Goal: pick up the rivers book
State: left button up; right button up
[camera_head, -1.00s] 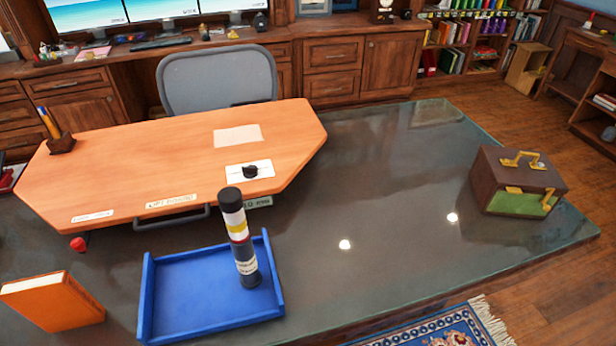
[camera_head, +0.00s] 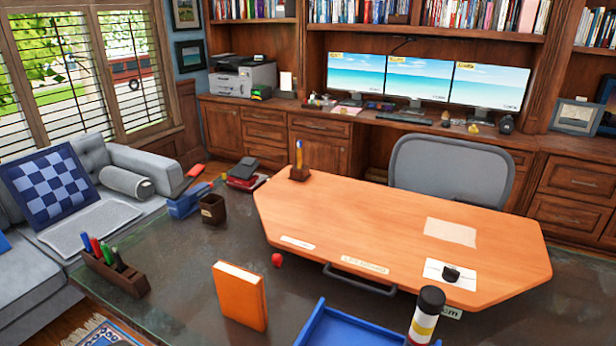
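An orange book (camera_head: 240,296) stands upright on the dark desk top, left of a blue tray. I cannot read any title on it, so I cannot tell whether it is the rivers book. Many books (camera_head: 470,14) also stand in rows on the bookcase shelves at the back, too small to read. Neither of my grippers shows in the head view.
A raised orange desktop (camera_head: 350,215) fills the middle. A pen holder (camera_head: 115,270) and a dark cup (camera_head: 213,209) stand at left. A sofa (camera_head: 130,185) is beyond. Desk surface around the orange book is mostly clear.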

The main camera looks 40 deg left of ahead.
aim_at(241, 291)
jog(key=u, duration=1.8)
jog(key=j+z, duration=0.25)
jog(key=j, duration=0.4)
jog(key=j+z, duration=0.25)
jog(key=j, duration=0.45)
jog(key=k+j+z, duration=0.1)
jog(key=j+z, duration=0.15)
jog(key=j, duration=0.4)
